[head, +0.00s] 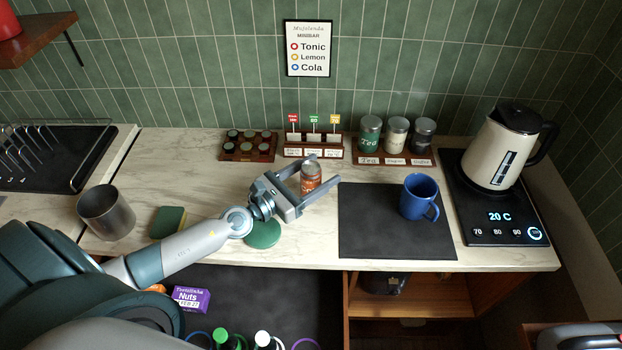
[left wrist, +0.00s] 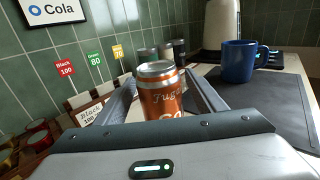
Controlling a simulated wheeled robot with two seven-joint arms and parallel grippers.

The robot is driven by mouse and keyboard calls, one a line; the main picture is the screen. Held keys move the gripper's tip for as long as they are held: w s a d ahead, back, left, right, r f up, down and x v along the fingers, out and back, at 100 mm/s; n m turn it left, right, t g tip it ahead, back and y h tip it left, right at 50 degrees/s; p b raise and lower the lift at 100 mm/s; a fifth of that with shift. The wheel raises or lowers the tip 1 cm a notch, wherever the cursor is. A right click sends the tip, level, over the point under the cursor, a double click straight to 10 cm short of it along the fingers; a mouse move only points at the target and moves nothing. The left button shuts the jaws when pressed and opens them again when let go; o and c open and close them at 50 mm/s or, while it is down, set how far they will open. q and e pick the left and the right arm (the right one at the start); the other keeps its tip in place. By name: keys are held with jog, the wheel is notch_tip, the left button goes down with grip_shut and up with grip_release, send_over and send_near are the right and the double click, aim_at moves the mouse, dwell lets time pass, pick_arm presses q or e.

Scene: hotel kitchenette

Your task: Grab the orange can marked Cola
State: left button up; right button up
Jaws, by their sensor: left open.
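The orange can (head: 311,178) with a silver top stands upright on the counter. In the left wrist view the can (left wrist: 160,95) shows part of its white lettering, the lower line cut off by the gripper. My left gripper (head: 322,169) is open, with its two fingers reaching along either side of the can. In the left wrist view the gripper (left wrist: 163,88) has the can between its fingers, with a gap visible on the right. Whether a finger touches the can I cannot tell. My right gripper is not in view.
A blue mug (head: 418,197) stands on a dark mat (head: 377,238) to the right. A kettle (head: 503,150) is beyond it. Behind the can are a tea packet holder (head: 331,153) and a rack of jars (head: 396,160). A metal cup (head: 105,212) and sponge (head: 168,222) are left.

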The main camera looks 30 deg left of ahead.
pick_arm(q)
jog(key=shift+x, duration=0.85)
jog(key=c, duration=1.4)
